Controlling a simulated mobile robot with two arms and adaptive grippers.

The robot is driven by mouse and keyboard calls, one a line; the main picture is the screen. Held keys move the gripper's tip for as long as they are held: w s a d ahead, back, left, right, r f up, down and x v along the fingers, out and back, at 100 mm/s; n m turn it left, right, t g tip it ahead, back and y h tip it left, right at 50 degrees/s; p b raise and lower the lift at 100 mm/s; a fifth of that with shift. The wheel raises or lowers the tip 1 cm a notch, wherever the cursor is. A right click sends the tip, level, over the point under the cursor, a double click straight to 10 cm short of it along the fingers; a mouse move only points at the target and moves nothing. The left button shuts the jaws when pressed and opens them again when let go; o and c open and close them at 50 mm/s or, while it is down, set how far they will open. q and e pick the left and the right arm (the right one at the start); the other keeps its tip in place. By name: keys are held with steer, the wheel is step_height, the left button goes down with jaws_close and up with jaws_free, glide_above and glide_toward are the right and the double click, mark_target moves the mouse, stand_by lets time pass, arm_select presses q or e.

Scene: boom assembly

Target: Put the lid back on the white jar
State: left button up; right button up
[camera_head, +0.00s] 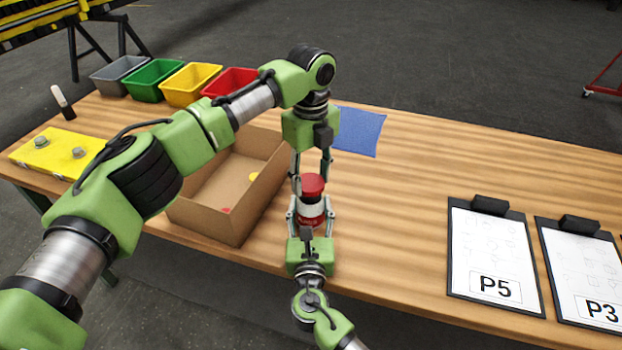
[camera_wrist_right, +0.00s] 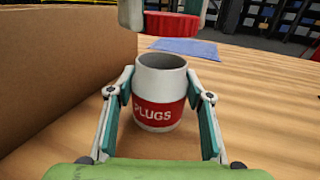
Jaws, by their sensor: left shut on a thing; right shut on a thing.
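The white jar (camera_head: 311,209) has a red band reading PLUGS and stands upright on the table, beside the cardboard box. In the right wrist view the jar (camera_wrist_right: 158,72) shows its open, dark mouth. My right gripper (camera_head: 311,216) is shut around the jar's sides, one finger on each side. The red lid (camera_head: 312,184) has a ridged edge and is in my left gripper (camera_head: 311,174), which comes down from above. In the right wrist view the lid (camera_wrist_right: 173,25) hangs roughly level, higher than the jar mouth and apart from it.
An open cardboard box (camera_head: 215,222) stands close to the left of the jar, with small pieces inside. A blue cloth (camera_head: 359,131) lies behind. Clipboards (camera_head: 492,250) lie at the right. Coloured bins (camera_head: 190,84) line the back left. Bare table lies right of the jar.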

mark_target(310, 208)
arm_select(q)
steer(key=shift+f, duration=0.55)
steer(key=shift+f, duration=0.9)
steer(key=shift+f, duration=0.5)
steer(key=m, duration=1.3)
steer(key=shift+a, duration=0.15)
